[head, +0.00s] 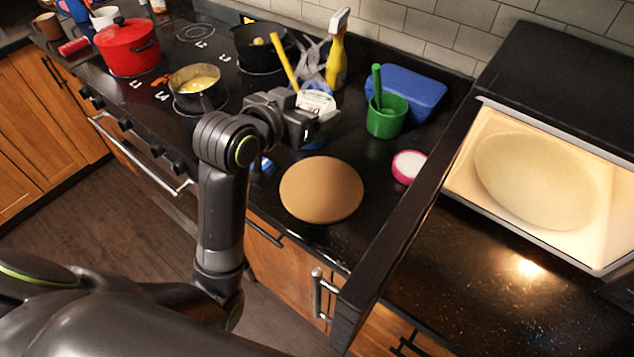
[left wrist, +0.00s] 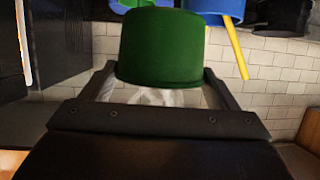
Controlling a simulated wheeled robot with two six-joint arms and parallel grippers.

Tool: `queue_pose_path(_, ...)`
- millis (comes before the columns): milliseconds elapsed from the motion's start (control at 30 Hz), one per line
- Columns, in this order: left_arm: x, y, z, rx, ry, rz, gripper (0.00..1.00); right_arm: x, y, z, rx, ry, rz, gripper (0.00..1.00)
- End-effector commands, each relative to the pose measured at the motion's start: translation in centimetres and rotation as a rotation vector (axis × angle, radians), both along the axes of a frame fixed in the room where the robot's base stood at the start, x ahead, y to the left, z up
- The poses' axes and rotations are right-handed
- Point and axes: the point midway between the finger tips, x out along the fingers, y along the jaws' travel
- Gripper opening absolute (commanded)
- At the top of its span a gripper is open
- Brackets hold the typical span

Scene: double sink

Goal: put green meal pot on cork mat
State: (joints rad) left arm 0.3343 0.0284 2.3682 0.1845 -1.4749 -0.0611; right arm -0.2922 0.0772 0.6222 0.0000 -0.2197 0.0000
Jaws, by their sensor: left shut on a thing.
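The green meal pot (left wrist: 162,45) shows large and upside down between the fingers of my left gripper (left wrist: 160,85) in the left wrist view. The gripper is shut on it. In the head view, my left gripper (head: 312,118) holds it above the counter, and its pale printed top (head: 316,101) shows while the gripper hides most of the rest. The round tan cork mat (head: 321,190) lies bare on the dark counter, nearer the front edge than the gripper. My right gripper is not in view.
A green cup (head: 387,118) with a green handle stands before a blue box (head: 408,88). A pink-rimmed white dish (head: 408,167) lies right of the mat. A yellow spray bottle (head: 337,55) stands behind. An open microwave (head: 540,180) is at right; pots are at left.

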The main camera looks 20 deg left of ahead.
Motion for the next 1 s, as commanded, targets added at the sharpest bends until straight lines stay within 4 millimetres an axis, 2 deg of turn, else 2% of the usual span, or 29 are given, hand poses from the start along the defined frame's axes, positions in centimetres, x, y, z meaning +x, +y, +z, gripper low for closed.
queue_pose_path(33,0.0,-0.3,-1.2,0.001,0.003,-0.042,0.48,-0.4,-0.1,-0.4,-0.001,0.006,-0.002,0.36)
queue_pose_path(100,0.0,-0.8,-2.5,-0.003,0.005,-0.099,0.48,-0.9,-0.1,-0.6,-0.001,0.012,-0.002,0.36)
queue_pose_path(333,-0.4,-1.9,-5.0,-0.016,0.002,-0.22,0.48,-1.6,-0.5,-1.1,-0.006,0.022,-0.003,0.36)
queue_pose_path(467,-0.5,-2.1,-6.5,-0.021,0.005,-0.241,0.48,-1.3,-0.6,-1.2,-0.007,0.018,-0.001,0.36)
queue_pose_path(700,-0.6,-2.1,-10.7,-0.023,0.004,-0.24,0.48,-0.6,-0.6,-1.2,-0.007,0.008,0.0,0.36)
queue_pose_path(867,-0.5,-2.2,-12.1,-0.02,0.001,-0.24,0.48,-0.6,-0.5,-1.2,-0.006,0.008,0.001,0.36)
queue_pose_path(1000,-0.5,-2.1,-14.2,-0.021,0.003,-0.239,0.48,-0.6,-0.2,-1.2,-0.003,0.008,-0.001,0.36)
